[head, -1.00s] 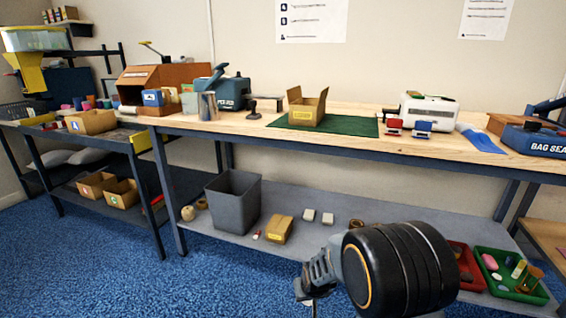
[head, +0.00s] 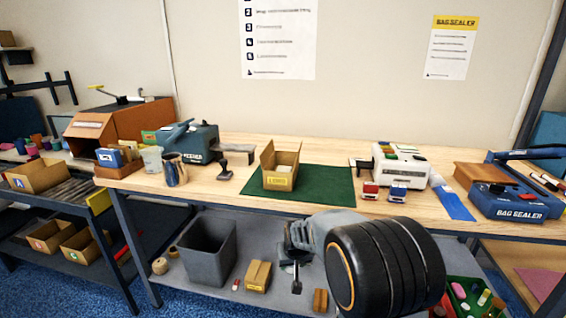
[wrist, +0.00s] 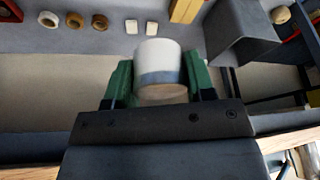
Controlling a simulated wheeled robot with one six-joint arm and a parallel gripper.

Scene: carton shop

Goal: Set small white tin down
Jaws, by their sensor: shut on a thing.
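The small white tin (wrist: 160,62) shows in the wrist view as a short white cylinder with a grey-blue band. My gripper (wrist: 158,78) is shut on it, with a green finger on each side. In the head view my gripper (head: 296,272) hangs in front of the bench, below the worktop's edge and over the lower shelf. I cannot make out the tin in the head view.
The worktop (head: 330,212) holds an open carton (head: 280,168) on a green mat (head: 325,185), a white machine (head: 400,165) and a bag sealer (head: 515,200). The lower shelf holds a grey bin (head: 208,250), a small carton (head: 257,276) and a green tray (head: 484,308).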

